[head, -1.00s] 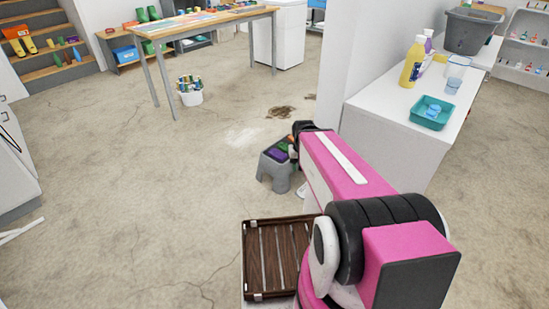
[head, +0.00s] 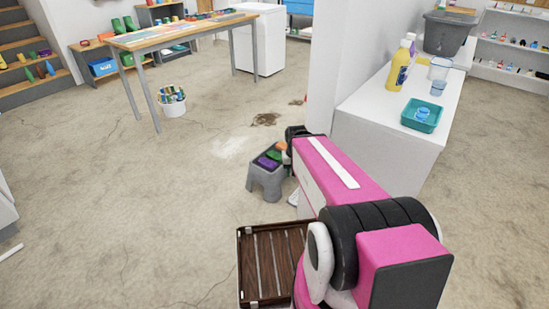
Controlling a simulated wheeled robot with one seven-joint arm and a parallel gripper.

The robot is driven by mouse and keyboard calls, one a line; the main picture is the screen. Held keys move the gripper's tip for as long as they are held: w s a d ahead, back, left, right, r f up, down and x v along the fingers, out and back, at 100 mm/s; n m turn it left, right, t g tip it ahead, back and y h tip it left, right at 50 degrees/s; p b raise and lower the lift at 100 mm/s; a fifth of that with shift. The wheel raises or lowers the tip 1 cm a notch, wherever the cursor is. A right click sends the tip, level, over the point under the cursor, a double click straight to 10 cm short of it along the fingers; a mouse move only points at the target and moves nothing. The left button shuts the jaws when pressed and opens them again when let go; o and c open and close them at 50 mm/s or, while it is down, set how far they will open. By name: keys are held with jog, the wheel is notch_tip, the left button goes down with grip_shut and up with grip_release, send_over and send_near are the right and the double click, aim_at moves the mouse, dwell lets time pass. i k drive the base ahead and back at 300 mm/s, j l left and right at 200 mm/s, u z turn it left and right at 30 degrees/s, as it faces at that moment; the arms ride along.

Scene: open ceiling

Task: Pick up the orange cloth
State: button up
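A small orange cloth-like piece (head: 278,149) lies at the back of the top of a low grey step stool (head: 265,182), partly hidden by my arm. A green piece (head: 273,155) and a purple piece (head: 267,161) lie in front of it on the stool. My pink arm reaches forward to the right of the stool. Its dark far end (head: 297,134), at my gripper, is just right of the orange piece. The fingers are hidden behind the arm, so I cannot tell whether they touch anything.
A white counter (head: 385,145) on the right holds a teal tray (head: 408,120), a yellow bottle (head: 396,72) and a grey bin (head: 449,32). A wooden table (head: 150,40) and a white bucket (head: 172,105) stand back left. Floor left of the stool is clear.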

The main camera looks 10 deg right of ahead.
aim_at(283, 146)
jog(key=i+j+u, duration=0.9)
jog(key=i, duration=0.35)
jog(key=i+j+u, duration=0.3)
jog(key=i, duration=0.3)
jog(key=i+u, duration=0.25)
jog(key=i, duration=0.35)
jog(key=i+l+z, duration=0.1)
jog(key=i+z, duration=0.35)
jog(key=i+j+z, duration=0.15)
jog(key=i+z, duration=0.25)
jog(key=i, duration=0.2)
jog(key=i+j+z, duration=0.3)
jog(key=i+z, duration=0.15)
jog(key=i+l+z, duration=0.2)
jog(key=i+z, duration=0.15)
jog(key=z, duration=0.15)
jog(key=i+z, duration=0.35)
jog(key=z, duration=0.15)
jog(key=i+z, duration=0.35)
jog(key=z, duration=0.15)
jog(key=i+j+z, duration=0.3)
jog(key=z, duration=0.2)
jog(key=i+j+z, duration=0.15)
jog(key=i+z, duration=0.2)
jog(key=i+j+z, duration=0.3)
jog(key=k+l+z, duration=0.15)
jog(key=l+z, duration=0.15)
jog(key=k+l+z, duration=0.15)
jog(key=l+z, duration=0.15)
